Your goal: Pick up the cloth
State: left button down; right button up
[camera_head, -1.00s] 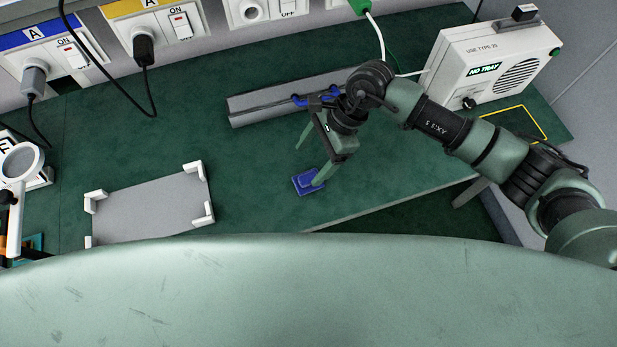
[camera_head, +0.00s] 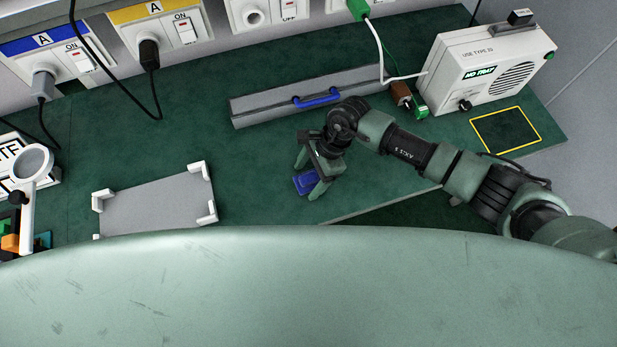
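A small folded blue cloth (camera_head: 304,184) lies on the green tabletop near its front edge, in the middle of the head view. My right gripper (camera_head: 309,178) points down at the cloth, with one green finger on each side of it. The fingers stand apart, and the cloth shows between them. I cannot tell whether the fingertips touch it. The nearer finger hides part of the cloth's right side. My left gripper is not in view.
A grey case with a blue handle (camera_head: 318,97) lies behind the gripper. A grey plate with white corner brackets (camera_head: 160,205) is at left. A white speaker box (camera_head: 487,65) and a yellow-outlined square (camera_head: 507,130) are at right. A magnifier (camera_head: 27,185) stands far left.

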aim_at(308, 177)
jog(key=c, duration=1.2)
jog(key=shift+r, duration=0.15)
notch_tip(308, 177, up, 20)
jog(key=b, duration=0.4)
